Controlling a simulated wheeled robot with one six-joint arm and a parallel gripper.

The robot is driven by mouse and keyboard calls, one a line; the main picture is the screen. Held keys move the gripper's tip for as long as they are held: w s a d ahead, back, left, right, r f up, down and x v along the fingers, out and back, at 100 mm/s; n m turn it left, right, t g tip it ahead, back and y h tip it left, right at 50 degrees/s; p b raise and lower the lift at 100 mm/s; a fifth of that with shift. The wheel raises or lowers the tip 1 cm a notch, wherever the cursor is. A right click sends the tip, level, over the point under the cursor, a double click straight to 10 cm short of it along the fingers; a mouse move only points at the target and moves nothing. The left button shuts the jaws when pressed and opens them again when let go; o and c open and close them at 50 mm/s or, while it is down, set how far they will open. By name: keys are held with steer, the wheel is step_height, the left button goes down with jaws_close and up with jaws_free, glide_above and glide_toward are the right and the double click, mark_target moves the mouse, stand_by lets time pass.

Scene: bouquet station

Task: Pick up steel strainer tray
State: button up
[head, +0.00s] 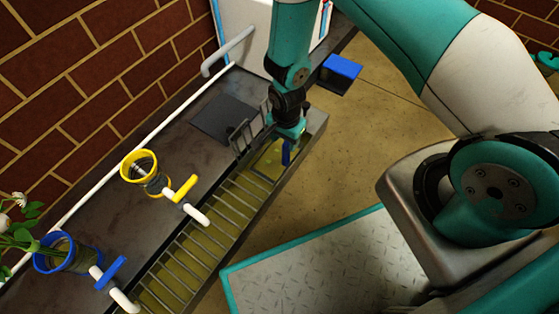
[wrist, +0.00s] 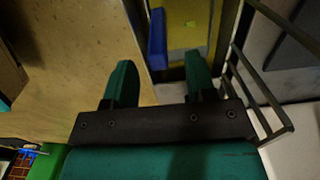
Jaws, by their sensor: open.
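What looks like the steel strainer tray (head: 262,161) sits in the far end of the trough, with a yellowish inside and small green bits. A blue upright part (head: 286,152), probably its handle, stands at its right side. In the wrist view, the blue part (wrist: 157,38) is ahead of my fingertips, between their lines, with the yellowish inside (wrist: 188,36) to its right. My gripper (wrist: 161,60) is open and empty. In the head view, my gripper (head: 290,132) is over the trough end, and my wrist hides part of the tray. I cannot tell the exact height gap.
A raised wire grate (head: 246,132) stands close left of my gripper and shows at right in the wrist view (wrist: 255,85). Bars (head: 190,253) cover the rest of the trough. Yellow (head: 139,166) and blue (head: 55,252) ringed holders stand left. Open floor (head: 335,150) lies right.

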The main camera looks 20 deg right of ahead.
mark_target(286, 151)
steer(key=f+b, duration=0.4)
steer(key=f, duration=0.1)
steer(key=shift+d+f, duration=0.15)
steer(key=shift+d, duration=0.05)
jaws_close()
